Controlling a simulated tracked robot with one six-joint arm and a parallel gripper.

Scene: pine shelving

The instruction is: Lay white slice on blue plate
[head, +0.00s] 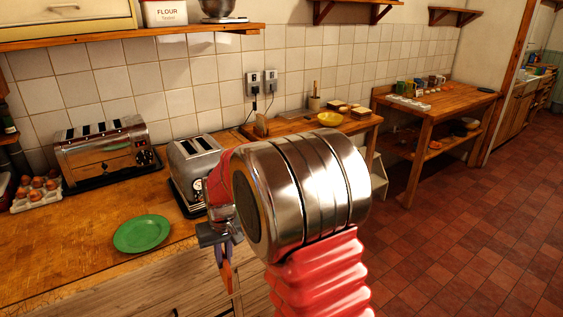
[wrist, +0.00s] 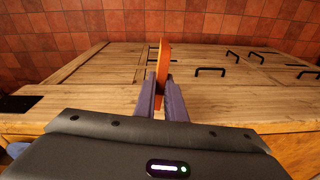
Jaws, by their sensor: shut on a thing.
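My gripper (head: 222,256) hangs just in front of the counter edge, near the two-slot toaster. In the wrist view its purple fingers (wrist: 161,88) are shut on a thin orange-brown slice (wrist: 164,58), seen edge-on. The slice (head: 226,279) also shows below the fingers in the head view. Its broad face is hidden, so I cannot tell whether it is white. A green plate (head: 142,233) lies empty on the counter to the left. I cannot make out a blue plate; a blue thing (wrist: 16,149) shows partly at the left edge of the wrist view.
A long toaster (head: 105,152), a two-slot toaster (head: 193,167) and eggs (head: 38,190) stand on the counter (head: 60,240). Farther off are a yellow dish (head: 330,119), bread (head: 360,113) and a side table (head: 440,105) with coloured mugs. The tiled floor at right is clear.

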